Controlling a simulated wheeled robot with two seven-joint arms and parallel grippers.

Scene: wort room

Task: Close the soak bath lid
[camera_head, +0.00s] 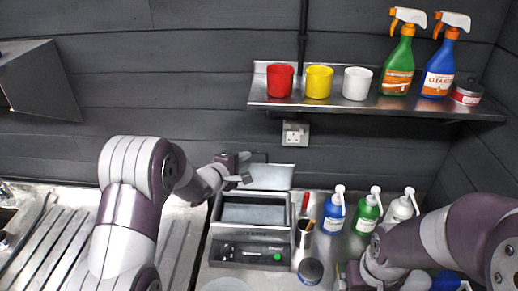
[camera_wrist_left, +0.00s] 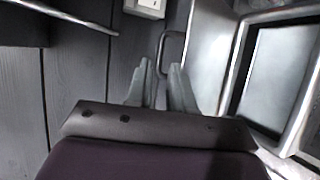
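The soak bath (camera_head: 250,247) is a grey metal box on the counter, with a dark panel and a green button at its front. Its lid (camera_head: 270,176) stands raised at the back, and the basin is uncovered. The lid (camera_wrist_left: 207,45) also shows in the left wrist view, with a thin bar handle (camera_wrist_left: 162,52) on its edge. My left gripper (camera_head: 246,168) is at the lid's left side. In the left wrist view its fingers (camera_wrist_left: 160,68) are apart and empty, with the handle just beyond the tips. My right gripper (camera_head: 376,276) is low at the right, its fingers mostly hidden.
A shelf (camera_head: 350,103) above holds three cups, two spray bottles and a tin. Right of the bath stand a metal cup (camera_head: 304,235), a dark-topped jar (camera_head: 310,271) and three pump bottles (camera_head: 366,214). A ribbed drainer (camera_head: 45,245) lies left. A socket (camera_head: 295,133) is on the wall.

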